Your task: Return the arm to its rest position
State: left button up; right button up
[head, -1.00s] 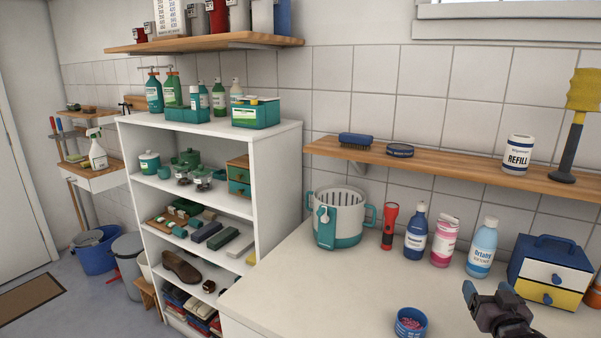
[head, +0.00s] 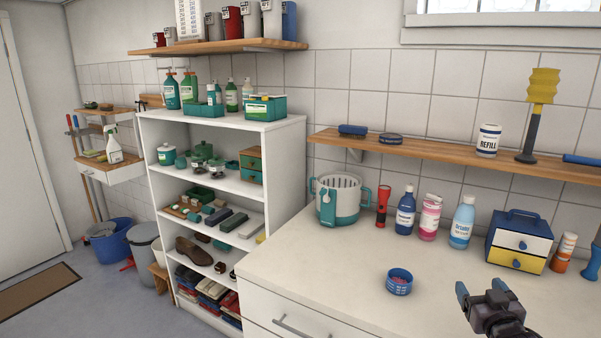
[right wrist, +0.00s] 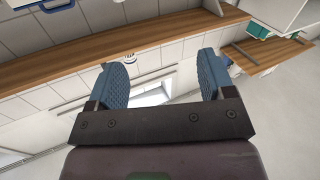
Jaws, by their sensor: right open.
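My right gripper (head: 485,296) is at the lower right of the head view, above the front right part of the white counter (head: 335,258). In the right wrist view its two blue fingers (right wrist: 162,82) stand wide apart with nothing between them. The fingers point towards the wall side, with a wooden shelf beyond them. My left gripper is not in the head view.
On the counter stand a blue tub (head: 399,283), a teal-and-white basket (head: 340,203), a red flashlight (head: 383,205), several bottles and a small drawer box (head: 518,241). A wooden shelf (head: 450,154) runs above. The counter's front middle is clear.

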jog(key=shift+n+g+y, duration=0.4)
jog(key=shift+n, duration=0.2)
jog(key=a+f, duration=0.1)
jog(key=s+a+f, duration=0.1)
jog(key=f, duration=0.1)
jog(key=s+a+f, duration=0.1)
jog(key=shift+s+a+f, duration=0.25)
jog(key=shift+a, duration=0.15)
jog(key=s+a+f+g, duration=0.2)
jog(key=s+a+f, duration=0.2)
jog(key=s+f, duration=0.5)
jog(key=s+a+f+g+y, duration=0.1)
jog(key=s+a+f+g, duration=0.2)
jog(key=s+f, duration=0.6)
jog(key=s+a, duration=0.2)
jog(key=s, duration=0.5)
jog(key=shift+f, duration=0.15)
jog(key=shift+a, duration=0.1)
